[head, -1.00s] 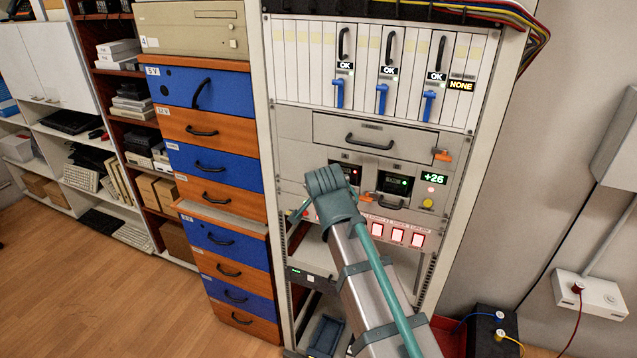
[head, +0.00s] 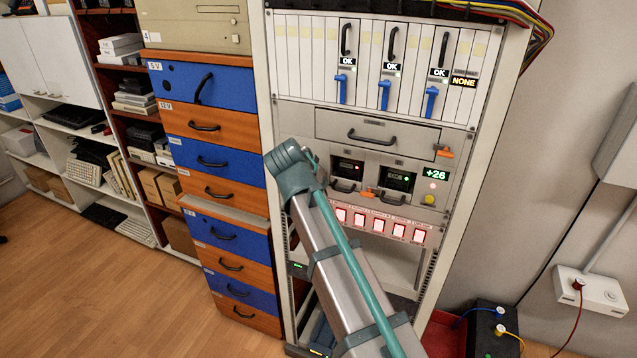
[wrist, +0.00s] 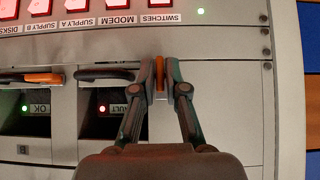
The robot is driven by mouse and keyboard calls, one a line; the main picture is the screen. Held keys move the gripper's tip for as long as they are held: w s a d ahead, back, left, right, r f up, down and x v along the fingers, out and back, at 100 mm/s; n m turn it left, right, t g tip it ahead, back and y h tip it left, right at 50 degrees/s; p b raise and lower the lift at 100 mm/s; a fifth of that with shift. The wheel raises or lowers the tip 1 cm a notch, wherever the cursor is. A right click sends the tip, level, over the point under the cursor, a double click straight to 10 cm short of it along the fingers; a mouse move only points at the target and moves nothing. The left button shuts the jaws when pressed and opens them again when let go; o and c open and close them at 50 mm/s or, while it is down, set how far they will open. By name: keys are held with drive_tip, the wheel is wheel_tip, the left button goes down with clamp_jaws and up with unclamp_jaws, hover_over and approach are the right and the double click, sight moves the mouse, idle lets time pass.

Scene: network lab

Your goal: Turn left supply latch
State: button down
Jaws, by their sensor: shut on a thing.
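The orange left supply latch (wrist: 159,78) stands upright in the wrist view, between my fingertips. My gripper (wrist: 160,75) is shut on it. The picture is upside down there, so the left supply (wrist: 108,112), with a red light and a FAULT label, lies left of the latch. The right supply (head: 396,180) has a green light. Its orange latch (wrist: 43,78) lies level beside a black handle.
A row of red lit switches (head: 379,223) sits just below the supplies. Above them is a drawer (head: 375,133) with a black handle. A blue and orange drawer stack (head: 212,155) stands close to the rack's left side. A +26 display (head: 436,175) is at the right.

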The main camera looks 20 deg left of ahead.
idle(0.3)
drive_tip(key=c, duration=1.2)
unclamp_jaws()
drive_tip(key=v, duration=1.2)
